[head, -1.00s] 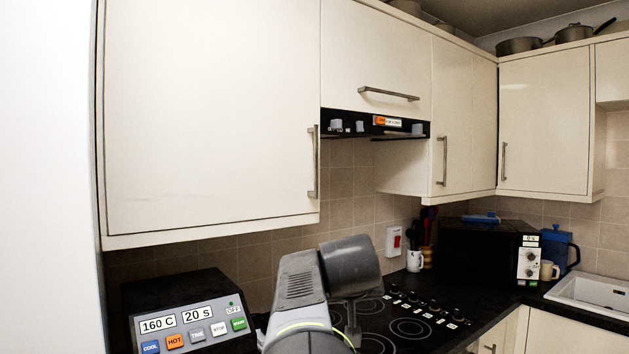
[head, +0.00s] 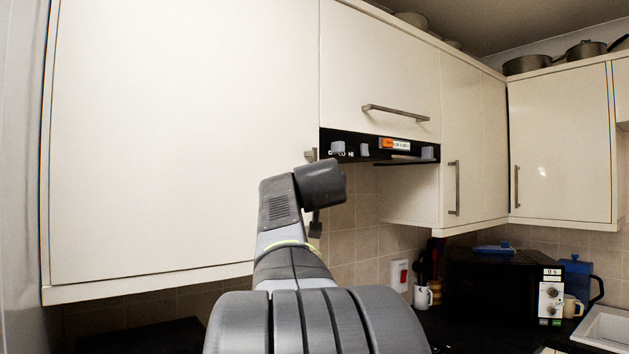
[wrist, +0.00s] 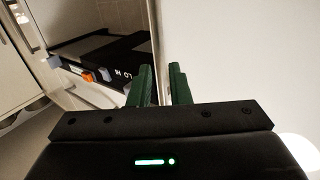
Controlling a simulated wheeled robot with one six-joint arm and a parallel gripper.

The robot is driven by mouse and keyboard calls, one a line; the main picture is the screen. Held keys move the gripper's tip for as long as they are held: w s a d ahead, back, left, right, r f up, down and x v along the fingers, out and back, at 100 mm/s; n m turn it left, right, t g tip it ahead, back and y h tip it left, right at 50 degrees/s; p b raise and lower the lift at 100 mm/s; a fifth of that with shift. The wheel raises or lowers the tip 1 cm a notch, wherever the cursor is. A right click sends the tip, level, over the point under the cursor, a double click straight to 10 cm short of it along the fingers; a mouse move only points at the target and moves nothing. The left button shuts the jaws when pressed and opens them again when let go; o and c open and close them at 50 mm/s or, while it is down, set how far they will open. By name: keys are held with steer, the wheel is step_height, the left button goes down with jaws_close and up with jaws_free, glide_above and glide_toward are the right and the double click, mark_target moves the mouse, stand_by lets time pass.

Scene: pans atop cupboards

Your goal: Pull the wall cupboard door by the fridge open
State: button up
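The wall cupboard door (head: 185,140) by the fridge is a large cream panel and looks shut. Its metal bar handle (head: 311,155) is at its right edge; my arm's wrist covers the middle of it in the head view. In the wrist view the door (wrist: 235,60) fills the right side. My gripper (wrist: 160,88) has its two green fingers apart, at the door's edge by the handle. A pale upright strip shows between and above the fingers; I cannot tell if it is the handle. My gripper's fingers are hidden behind my wrist in the head view.
The hood's control panel (head: 375,148) is just right of the handle; it also shows in the wrist view (wrist: 100,70). A pale fridge side (head: 22,180) borders the door on the left. Pans (head: 585,50) stand atop the far cupboards. A black microwave (head: 495,280) sits on the worktop.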

steer(key=w+p, duration=0.2)
steer(key=w, duration=0.5)
steer(key=shift+a, duration=0.1)
steer(key=shift+c, duration=0.3)
jaws_close()
